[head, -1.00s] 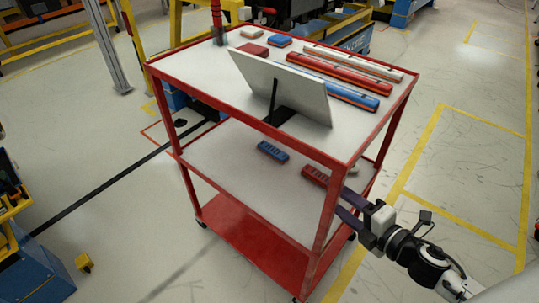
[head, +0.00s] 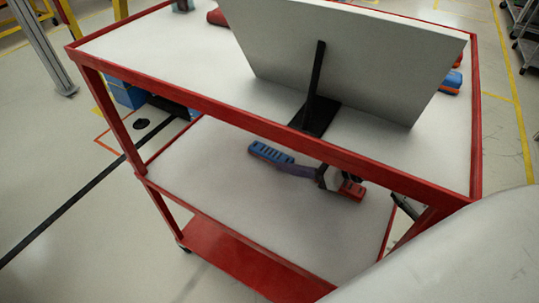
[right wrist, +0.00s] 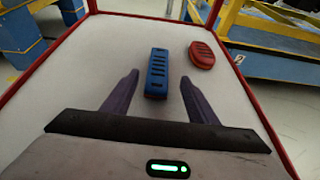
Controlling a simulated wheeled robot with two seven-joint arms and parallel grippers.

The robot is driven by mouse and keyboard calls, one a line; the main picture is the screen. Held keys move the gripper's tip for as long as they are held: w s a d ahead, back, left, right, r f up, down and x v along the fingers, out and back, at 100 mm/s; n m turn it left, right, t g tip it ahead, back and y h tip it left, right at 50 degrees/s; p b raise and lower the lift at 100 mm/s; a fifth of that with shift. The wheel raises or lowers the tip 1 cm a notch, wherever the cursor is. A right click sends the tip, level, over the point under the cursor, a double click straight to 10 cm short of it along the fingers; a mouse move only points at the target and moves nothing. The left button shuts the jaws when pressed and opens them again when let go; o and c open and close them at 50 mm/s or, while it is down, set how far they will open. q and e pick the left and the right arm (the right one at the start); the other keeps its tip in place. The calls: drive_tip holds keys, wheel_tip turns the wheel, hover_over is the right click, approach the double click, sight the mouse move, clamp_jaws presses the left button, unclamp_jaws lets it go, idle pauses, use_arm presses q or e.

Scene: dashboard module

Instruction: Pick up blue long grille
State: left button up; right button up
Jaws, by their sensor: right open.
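A blue long grille (head: 268,152) with dark slots lies on the cart's middle shelf (head: 210,160). In the right wrist view the blue grille (right wrist: 157,70) points away from me, its near end between the fingers. My right gripper (head: 284,167) reaches in under the top shelf, its purple fingers beside the grille. In the right wrist view the gripper (right wrist: 159,78) is open, with a gap on each side of the grille. My left gripper is not in view.
A red grille (head: 352,190) lies near my right wrist, partly hidden by it; a rounded red grille (right wrist: 202,55) shows right of the blue one. The red-rimmed top shelf (head: 180,84) carries a white panel (head: 350,60) on a black stand. The shelf's left part is bare.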

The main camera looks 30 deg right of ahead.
sight(275, 155)
drive_tip(key=x, duration=0.3)
drive_tip(key=b+x, duration=0.1)
drive_tip(key=x, duration=0.1)
drive_tip(key=shift+w+a, duration=0.3)
drive_tip(key=shift+a, duration=0.05)
drive_tip(key=shift+r, duration=0.1)
drive_tip(key=c, duration=1.1)
